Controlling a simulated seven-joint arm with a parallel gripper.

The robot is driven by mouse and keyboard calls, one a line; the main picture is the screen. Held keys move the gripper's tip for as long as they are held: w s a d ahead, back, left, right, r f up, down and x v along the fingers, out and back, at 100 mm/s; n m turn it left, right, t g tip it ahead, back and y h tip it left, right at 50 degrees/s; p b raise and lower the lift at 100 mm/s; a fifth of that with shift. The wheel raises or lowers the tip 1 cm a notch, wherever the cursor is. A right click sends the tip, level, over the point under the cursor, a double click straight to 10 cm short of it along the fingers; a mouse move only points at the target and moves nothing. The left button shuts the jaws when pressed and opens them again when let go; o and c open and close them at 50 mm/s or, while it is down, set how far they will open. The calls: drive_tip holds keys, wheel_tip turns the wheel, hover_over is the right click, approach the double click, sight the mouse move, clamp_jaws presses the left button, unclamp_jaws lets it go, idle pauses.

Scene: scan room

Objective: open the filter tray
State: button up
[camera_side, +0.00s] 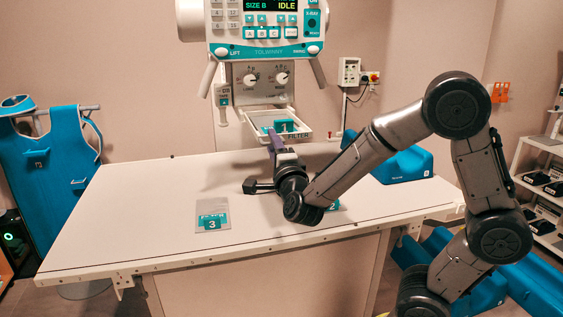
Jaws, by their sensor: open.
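The filter tray (299,136) is a white, shallow tray marked FILTER below the machine's control head. It juts out toward me from the housing, and its inside shows. A plate with a teal label 1 (285,126) lies in it. My gripper (273,136) is at the tray's front edge, left of the FILTER lettering, with a purple finger pointing up at it. The jaws are open. I cannot tell whether the finger touches the tray, and the other finger is hard to make out.
A grey plate labelled 3 (212,217) lies on the white table (130,220). A plate labelled 2 (334,206) is mostly hidden behind my arm. A blue block (405,165) sits at the table's back right. The table's left side is clear.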

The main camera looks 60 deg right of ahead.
drive_tip(key=v, duration=1.2)
drive_tip(key=shift+s+a, duration=0.2)
drive_tip(key=d+r+m+g+h, duration=0.2)
drive_tip(key=d+r+m, duration=0.1)
drive_tip(key=d+r, duration=0.15)
drive_tip(key=w+a+r+n+t+y, duration=0.35)
drive_tip(key=r+n+t+y, duration=0.2)
drive_tip(key=n+y, duration=0.35)
drive_tip(key=s+a+f+n+g+y, duration=0.55)
drive_tip(key=a+f+n+y, duration=0.2)
drive_tip(key=n, duration=0.75)
drive_tip(key=s+d+f+n+g, duration=0.1)
drive_tip(key=s+f+n+g, duration=0.5)
drive_tip(key=s+f, duration=0.3)
drive_tip(key=shift+s+f+g, duration=0.2)
drive_tip(key=shift+s+g, duration=0.1)
drive_tip(key=shift+s, duration=0.8)
